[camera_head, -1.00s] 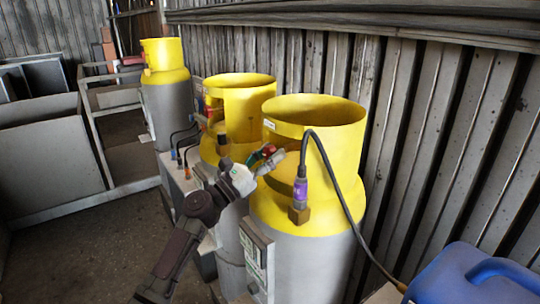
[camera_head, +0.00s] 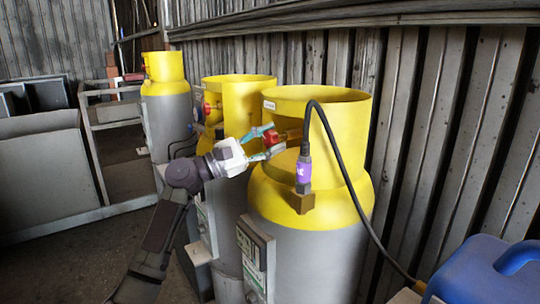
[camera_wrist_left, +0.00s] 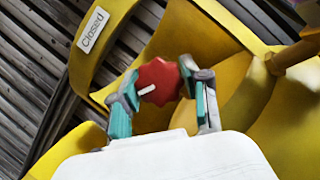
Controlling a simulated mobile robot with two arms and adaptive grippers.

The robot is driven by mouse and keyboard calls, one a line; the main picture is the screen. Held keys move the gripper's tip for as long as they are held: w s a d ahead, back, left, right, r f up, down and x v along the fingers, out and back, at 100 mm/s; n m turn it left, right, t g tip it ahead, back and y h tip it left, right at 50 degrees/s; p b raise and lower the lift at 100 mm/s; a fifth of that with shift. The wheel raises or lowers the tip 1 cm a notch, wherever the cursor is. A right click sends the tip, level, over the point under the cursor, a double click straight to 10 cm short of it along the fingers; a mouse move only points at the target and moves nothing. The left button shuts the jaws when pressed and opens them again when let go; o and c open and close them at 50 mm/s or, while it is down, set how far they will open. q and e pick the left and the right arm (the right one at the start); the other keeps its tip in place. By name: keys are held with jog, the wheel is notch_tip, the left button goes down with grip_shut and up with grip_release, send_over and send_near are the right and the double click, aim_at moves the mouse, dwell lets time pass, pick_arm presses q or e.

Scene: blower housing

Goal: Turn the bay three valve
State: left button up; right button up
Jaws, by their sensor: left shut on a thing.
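A red valve knob with a white pointer mark (camera_wrist_left: 158,82) sits inside the yellow collar of the nearest cylinder (camera_head: 318,112). It also shows in the head view as a small red knob (camera_head: 271,138). My left gripper (camera_head: 272,142) comes in from the left, and its teal-padded fingers are shut on the knob from both sides. The wrist view shows the fingers (camera_wrist_left: 160,88) at either edge of it. A white label reading "Closed" (camera_wrist_left: 93,30) is on the collar. My right gripper is not in view.
A black hose with a purple connector (camera_head: 303,172) hangs at the front of the nearest cylinder. More yellow-topped cylinders (camera_head: 165,75) stand to the left. A blue container (camera_head: 485,275) is at lower right. A corrugated wall (camera_head: 440,130) stands close behind.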

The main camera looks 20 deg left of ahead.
pick_arm(q)
jog(key=m+g+b, duration=0.1)
jog(key=m, duration=0.2)
jog(key=shift+f+m+g+b, duration=0.1)
jog(key=shift+m+g+b, duration=0.2)
jog(key=m+g, duration=0.1)
jog(key=m, duration=0.2)
jog(key=shift+b, duration=0.3)
jog(key=m, duration=0.2)
jog(key=m+g, duration=0.1)
jog(key=shift+r+m+y, duration=0.2)
jog(key=shift+m+y, duration=0.2)
jog(key=shift+m+g+y+p, duration=0.55)
jog(key=shift+m+y, duration=0.15)
jog(key=shift+m, duration=1)
jog(key=shift+f, duration=0.1)
jog(key=o, duration=1.2)
jog(key=shift+c, duration=0.2)
jog(key=v, duration=1.2)
